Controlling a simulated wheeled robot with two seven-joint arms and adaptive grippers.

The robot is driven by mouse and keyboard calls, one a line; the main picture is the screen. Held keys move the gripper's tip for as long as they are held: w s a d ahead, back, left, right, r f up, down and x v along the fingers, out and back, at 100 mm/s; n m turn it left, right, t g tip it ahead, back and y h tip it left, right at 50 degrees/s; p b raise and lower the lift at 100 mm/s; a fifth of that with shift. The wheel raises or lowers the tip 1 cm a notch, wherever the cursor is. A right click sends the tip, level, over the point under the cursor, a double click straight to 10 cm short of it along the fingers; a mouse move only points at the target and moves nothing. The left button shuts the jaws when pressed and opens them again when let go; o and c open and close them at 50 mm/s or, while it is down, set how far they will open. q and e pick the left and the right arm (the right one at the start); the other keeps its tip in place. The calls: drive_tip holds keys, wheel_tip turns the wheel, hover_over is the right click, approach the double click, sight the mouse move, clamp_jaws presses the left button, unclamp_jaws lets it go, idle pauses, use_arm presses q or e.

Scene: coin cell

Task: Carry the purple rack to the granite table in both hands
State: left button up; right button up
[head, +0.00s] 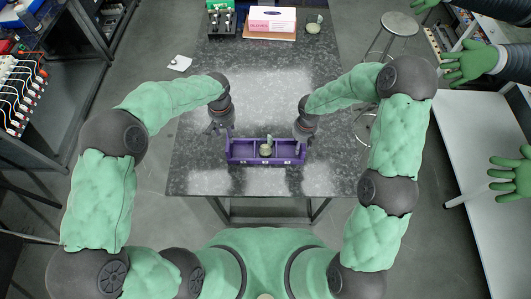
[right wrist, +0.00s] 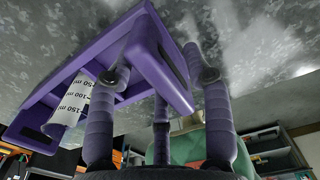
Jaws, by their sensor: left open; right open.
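The purple rack (head: 240,159) stands on the granite table (head: 205,180) near its front edge. A small beaker (head: 266,150) with something upright in it sits in a middle compartment. The beaker's label with ml marks (right wrist: 72,100) shows in the right wrist view. My left gripper (head: 220,130) is open at the rack's left end. My right gripper (head: 304,136) is open at its right end. In the right wrist view its fingers (right wrist: 160,75) stand spread around the rack's slotted end wall (right wrist: 165,50). I cannot tell whether they touch it.
At the table's back are a black holder with bottles (head: 221,20), a pink and white box (head: 272,18) and another small beaker (head: 313,27). A white card (head: 179,63) lies at the left edge. A stool (head: 400,24) and a white table (head: 470,190) with green-gloved hands are to the right.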

wheel_tip(320, 180, up, 9)
drive_tip(key=shift+r, duration=0.1)
idle(0.7)
